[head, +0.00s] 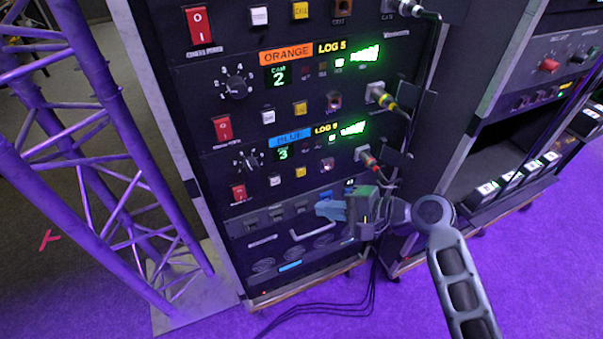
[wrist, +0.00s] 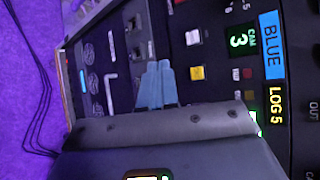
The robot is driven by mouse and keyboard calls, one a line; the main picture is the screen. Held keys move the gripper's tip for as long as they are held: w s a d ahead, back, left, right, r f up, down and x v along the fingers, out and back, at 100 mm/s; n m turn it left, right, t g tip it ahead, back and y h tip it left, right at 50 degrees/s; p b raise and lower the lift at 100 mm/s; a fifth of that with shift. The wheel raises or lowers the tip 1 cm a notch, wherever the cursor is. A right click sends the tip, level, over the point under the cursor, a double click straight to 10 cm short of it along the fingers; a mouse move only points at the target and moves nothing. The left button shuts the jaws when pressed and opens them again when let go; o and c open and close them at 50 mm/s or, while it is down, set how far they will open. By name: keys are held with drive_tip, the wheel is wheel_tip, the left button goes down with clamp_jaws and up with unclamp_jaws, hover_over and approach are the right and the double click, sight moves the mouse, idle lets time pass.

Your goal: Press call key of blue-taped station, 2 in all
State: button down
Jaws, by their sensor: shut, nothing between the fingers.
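The blue-taped station shows its BLUE label (head: 290,137) on the rack in the head view, with a green 3 under CAM and LOG 5 beside it. Its yellow key (head: 300,171) sits below, with a white key (head: 275,181) to its left. In the wrist view the picture is turned sideways: the BLUE label (wrist: 270,45), yellow key (wrist: 196,73) and white key (wrist: 193,37) show clearly. My gripper (head: 320,208) is shut and empty, in front of the panel below the blue station. Its pale blue fingers (wrist: 157,68) appear beside the yellow key; contact is not visible.
The orange-taped station (head: 286,54) is directly above, with a similar yellow key (head: 300,108). A truss tower (head: 110,100) stands left. Cables (head: 330,318) lie on the purple floor.

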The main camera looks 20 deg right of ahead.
drive_tip(key=b, duration=0.2)
approach(292, 178)
wheel_tip(292, 178, down, 2)
drive_tip(key=a, duration=0.3)
drive_tip(key=shift+w+f, duration=0.1)
drive_tip(key=shift+w, duration=0.8)
drive_tip(key=shift+w, duration=0.1)
idle(0.9)
drive_tip(key=shift+w, duration=0.35)
drive_tip(key=shift+w, duration=0.35)
idle(0.6)
drive_tip(key=shift+s, duration=0.1)
drive_tip(key=shift+s+p, duration=0.5)
drive_tip(key=shift+s, duration=0.2)
